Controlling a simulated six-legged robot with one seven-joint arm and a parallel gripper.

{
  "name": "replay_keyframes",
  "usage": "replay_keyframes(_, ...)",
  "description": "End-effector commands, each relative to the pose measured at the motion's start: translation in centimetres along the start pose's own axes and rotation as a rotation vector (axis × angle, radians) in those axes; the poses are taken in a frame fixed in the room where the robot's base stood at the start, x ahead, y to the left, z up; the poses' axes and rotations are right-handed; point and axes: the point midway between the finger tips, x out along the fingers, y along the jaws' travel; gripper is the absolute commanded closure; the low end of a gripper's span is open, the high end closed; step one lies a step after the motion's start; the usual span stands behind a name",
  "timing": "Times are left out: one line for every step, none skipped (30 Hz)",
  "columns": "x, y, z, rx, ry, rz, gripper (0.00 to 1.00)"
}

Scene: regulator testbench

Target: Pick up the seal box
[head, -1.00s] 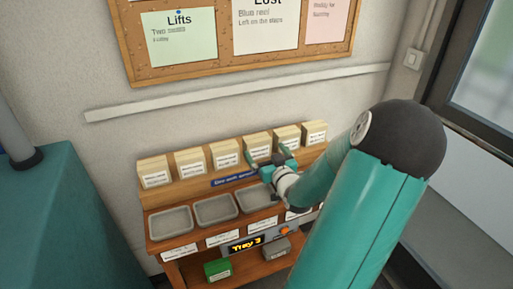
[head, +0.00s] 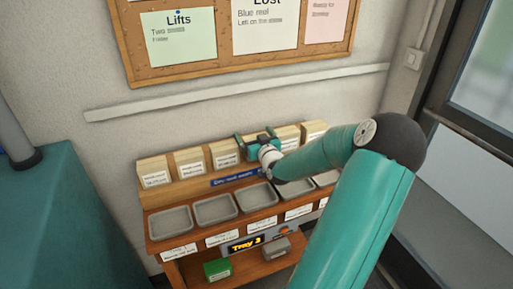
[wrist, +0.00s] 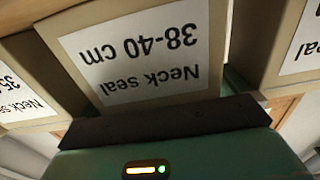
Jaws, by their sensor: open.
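Several cream seal boxes stand in a row on the upper step of a wooden rack, including one at the left end (head: 153,171). My gripper (head: 257,141) is open at the fourth box from the left, with its fingers to either side of it. It hides most of that box in the head view. In the wrist view this box (wrist: 140,55) fills the middle, its upside-down label reading "Neck seal 38-40 cm". My gripper's dark front edge lies close before the box; I cannot tell if they touch.
Neighbouring boxes stand close on the left (wrist: 22,95) and right (wrist: 290,45). Grey trays (head: 215,222) line the lower step. A display (head: 246,243) reads "Tray 3". A green box (head: 217,270) and a grey box (head: 275,248) sit below. A noticeboard hangs above.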

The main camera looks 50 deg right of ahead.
Motion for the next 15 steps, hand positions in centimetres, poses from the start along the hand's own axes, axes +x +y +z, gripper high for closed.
replay_keyframes(-0.02, 0.01, 0.0, 0.0, 0.0, 0.0, 0.0)
replay_keyframes(-0.02, 0.01, 0.0, 0.0, 0.0, 0.0, 0.06)
replay_keyframes(-0.02, 0.01, 0.0, 0.0, 0.0, 0.0, 0.14)
replay_keyframes(-0.03, 0.01, 0.0, 0.0, 0.0, 0.0, 0.2)
replay_keyframes(-0.03, 0.01, 0.0, 0.0, 0.0, 0.0, 0.26)
replay_keyframes(-0.03, 0.01, -0.01, 0.0, 0.0, 0.0, 0.33)
replay_keyframes(-0.03, 0.01, -0.01, 0.0, 0.0, 0.0, 0.39)
replay_keyframes(-0.03, 0.01, -0.01, 0.0, 0.0, 0.0, 0.42)
replay_keyframes(-0.03, 0.02, -0.04, 0.0, 0.001, 0.0, 0.42)
replay_keyframes(-0.03, 0.01, -0.03, 0.0, 0.001, 0.0, 0.42)
replay_keyframes(-0.03, 0.01, -0.04, 0.0, 0.001, 0.0, 0.42)
replay_keyframes(-0.03, 0.01, -0.04, 0.0, 0.001, 0.0, 0.42)
replay_keyframes(-0.03, 0.02, -0.04, 0.0, 0.001, 0.0, 0.42)
replay_keyframes(-0.03, 0.02, -0.05, 0.0, 0.001, 0.0, 0.42)
replay_keyframes(-0.03, 0.02, -0.09, 0.0, 0.001, 0.0, 0.42)
